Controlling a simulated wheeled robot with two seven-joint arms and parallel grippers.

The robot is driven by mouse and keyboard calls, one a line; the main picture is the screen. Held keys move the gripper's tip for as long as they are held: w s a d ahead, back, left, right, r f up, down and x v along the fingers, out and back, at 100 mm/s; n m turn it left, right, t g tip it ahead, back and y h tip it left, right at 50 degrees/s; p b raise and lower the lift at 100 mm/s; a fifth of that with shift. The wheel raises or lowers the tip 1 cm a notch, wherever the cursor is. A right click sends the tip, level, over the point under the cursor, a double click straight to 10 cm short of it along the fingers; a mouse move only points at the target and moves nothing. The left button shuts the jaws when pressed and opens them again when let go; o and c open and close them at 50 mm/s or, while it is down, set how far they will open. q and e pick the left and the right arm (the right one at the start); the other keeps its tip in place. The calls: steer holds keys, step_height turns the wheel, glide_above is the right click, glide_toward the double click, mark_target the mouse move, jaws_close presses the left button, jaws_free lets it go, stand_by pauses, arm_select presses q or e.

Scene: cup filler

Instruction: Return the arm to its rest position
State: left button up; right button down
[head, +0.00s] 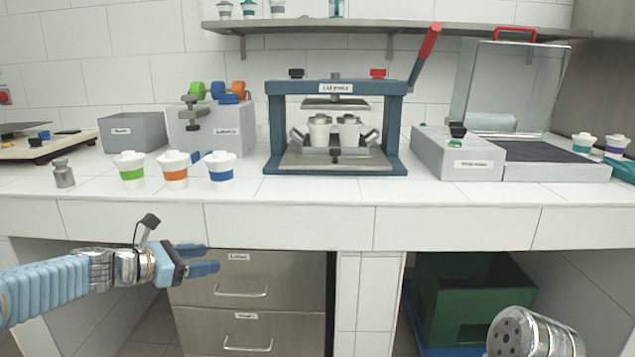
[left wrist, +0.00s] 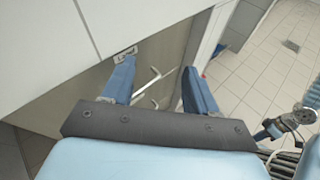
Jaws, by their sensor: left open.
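My left gripper (head: 204,259) is open and empty in front of the counter, below its top edge and before the drawers. In the left wrist view its two blue fingers (left wrist: 158,90) stand apart with nothing between them. My left arm (head: 50,290) comes in from the left, stretched roughly level. At the lower right of the head view a silver, rounded part of my own right arm (head: 530,335) shows. The right gripper's fingers are not seen.
The white counter (head: 300,188) holds cups with green (head: 131,170), orange (head: 174,170) and blue (head: 220,170) bands. A blue lid press (head: 337,85) with two cups stands behind. Drawers (head: 250,285) and a green crate (head: 460,295) are below. The counter's front edge lies close behind the gripper.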

arm_select(q)
steer(key=s+d+f+m+g+y, duration=0.1)
steer(key=s+d+f+m+g, duration=0.15)
steer(key=f, duration=0.75)
steer(key=s+d+f+m+g+y, duration=0.2)
steer(key=s+f+m, duration=0.15)
steer(key=f, duration=0.65)
steer(key=s+d+f+m+g+y, duration=0.1)
steer(key=s+d+f+m+g, duration=0.15)
steer(key=f, duration=0.75)
steer(key=s+d+f+m+g+y, duration=0.1)
steer(key=s+d+f+m, duration=0.2)
steer(key=s+f+m, duration=0.4)
steer(key=s+d+f+m+g, duration=0.1)
steer(key=s+d+f+m, duration=0.3)
steer(key=s+f+m, duration=0.4)
steer(key=s, duration=0.7)
steer(key=shift+f+y, duration=0.35)
steer(key=shift+y, duration=0.05)
